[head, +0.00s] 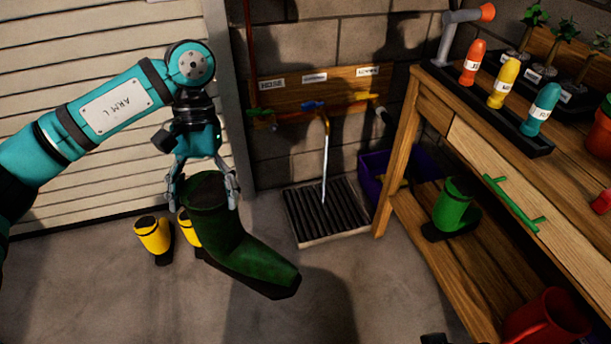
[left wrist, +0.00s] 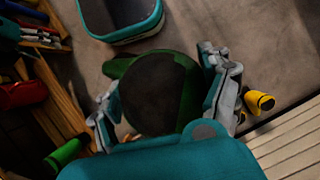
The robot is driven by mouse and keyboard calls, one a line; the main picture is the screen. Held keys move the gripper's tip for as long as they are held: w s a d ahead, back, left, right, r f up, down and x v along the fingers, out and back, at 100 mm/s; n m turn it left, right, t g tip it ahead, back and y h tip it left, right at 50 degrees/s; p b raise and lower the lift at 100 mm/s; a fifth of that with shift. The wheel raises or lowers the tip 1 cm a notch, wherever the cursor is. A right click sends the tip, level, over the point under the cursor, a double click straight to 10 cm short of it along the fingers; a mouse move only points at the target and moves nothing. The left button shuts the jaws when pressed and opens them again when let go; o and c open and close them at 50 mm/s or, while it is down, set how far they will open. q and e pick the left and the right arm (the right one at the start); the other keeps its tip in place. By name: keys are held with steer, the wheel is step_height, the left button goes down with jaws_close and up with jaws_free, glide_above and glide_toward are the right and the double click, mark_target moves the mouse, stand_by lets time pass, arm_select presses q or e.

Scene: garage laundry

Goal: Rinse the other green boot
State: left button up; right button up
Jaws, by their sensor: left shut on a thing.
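A dark green boot (head: 235,245) hangs from my left gripper (head: 203,200), which is shut on its upper shaft. Its toe points down and right, above the floor. In the left wrist view the boot's dark opening (left wrist: 150,95) lies between the fingers. Its surface looks darker than the brighter green boot (head: 453,205) standing on the bench's lower shelf. A tap with a blue handle (head: 313,104) runs a thin stream of water (head: 325,160) onto a dark floor grate (head: 300,222). The held boot is left of the stream and apart from it.
Yellow boots (head: 152,238) stand on the floor behind the held boot. A purple crate (head: 370,195) sits beside the grate. The wooden bench (head: 405,150) bounds the right side, with bottles on top and a red container (head: 547,318) low down. Floor before the grate is clear.

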arm_select(q)
steer(key=shift+a+r, duration=0.1)
steer(key=shift+w+a, duration=0.25)
steer(key=shift+a, duration=0.15)
steer(key=shift+d, duration=0.15)
steer(key=shift+s+d, duration=0.3)
steer(key=shift+d, duration=0.15)
steer(key=shift+a, duration=0.15)
steer(key=shift+w+a, duration=0.3)
steer(key=shift+a, duration=0.1)
steer(key=shift+s+d, duration=0.1)
steer(key=shift+s+d, duration=0.2)
steer(key=shift+d, duration=0.25)
steer(key=shift+w+a, duration=0.1)
steer(key=shift+a, duration=0.1)
